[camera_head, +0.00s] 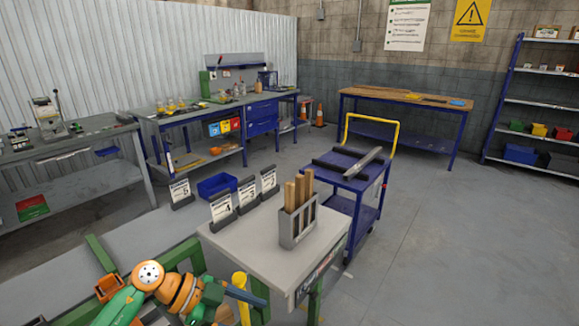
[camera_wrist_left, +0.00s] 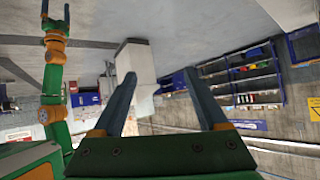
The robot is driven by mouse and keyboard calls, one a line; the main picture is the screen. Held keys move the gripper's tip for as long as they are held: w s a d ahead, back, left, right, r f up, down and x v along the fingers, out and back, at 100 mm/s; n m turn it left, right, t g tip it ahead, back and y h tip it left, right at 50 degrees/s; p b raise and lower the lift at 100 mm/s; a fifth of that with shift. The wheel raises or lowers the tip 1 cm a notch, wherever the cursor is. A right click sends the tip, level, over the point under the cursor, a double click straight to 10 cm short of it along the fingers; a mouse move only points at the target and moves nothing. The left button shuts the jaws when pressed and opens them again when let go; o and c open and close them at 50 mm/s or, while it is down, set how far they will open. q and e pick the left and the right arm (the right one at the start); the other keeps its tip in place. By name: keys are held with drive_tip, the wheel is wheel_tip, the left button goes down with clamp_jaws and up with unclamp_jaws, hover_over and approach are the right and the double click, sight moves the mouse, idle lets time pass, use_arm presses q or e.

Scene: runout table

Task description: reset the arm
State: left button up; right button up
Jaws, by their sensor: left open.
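My left arm, green with orange joints, comes in at the lower left of the head view. Its blue-grey finger (camera_head: 245,295) shows low beside the pale table, partly cut off. In the left wrist view, my left gripper (camera_wrist_left: 160,78) has its two long fingers spread apart with nothing between them. The wrist picture is turned upside down. At its left edge another green and orange arm, mine, ends in my right gripper (camera_wrist_left: 55,15), whose two small prongs stand apart with nothing visible between them. My right gripper is not in the head view.
A pale table (camera_head: 270,255) carries a grey holder (camera_head: 298,225) with wooden pieces. Behind it are number cards (camera_head: 221,207), a blue bin (camera_head: 217,186) and a blue trolley (camera_head: 352,180). Workbenches (camera_head: 215,110) line the left wall. Floor on the right (camera_head: 470,240) is clear.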

use_arm(q)
drive_tip(key=w+d+f+n+t+h, duration=0.1)
drive_tip(key=w+f+n+t+h, duration=0.25)
drive_tip(key=f+n+t, duration=0.35)
drive_tip(key=s+a+f+n+t+y, duration=0.25)
drive_tip(key=a+f+y, duration=0.2)
drive_tip(key=f, duration=0.35)
drive_tip(key=s+a+f+n+t+y, duration=0.25)
drive_tip(key=a+f+n+y, duration=0.2)
drive_tip(key=f, duration=0.35)
drive_tip(key=s+a+f+n+g+y, duration=0.1)
drive_tip(key=s+a+f+g+y, duration=0.3)
drive_tip(key=s+f, duration=0.7)
drive_tip(key=s+f+g, duration=0.2)
drive_tip(key=s+g, duration=0.2)
drive_tip(key=s, duration=0.7)
drive_tip(key=s+f+n+g+y, duration=0.1)
drive_tip(key=s+f+g, duration=0.2)
drive_tip(key=s, duration=0.8)
drive_tip(key=shift+s+d+f+g, duration=0.2)
drive_tip(key=shift+s+f+g, duration=0.1)
drive_tip(key=shift+g, duration=0.1)
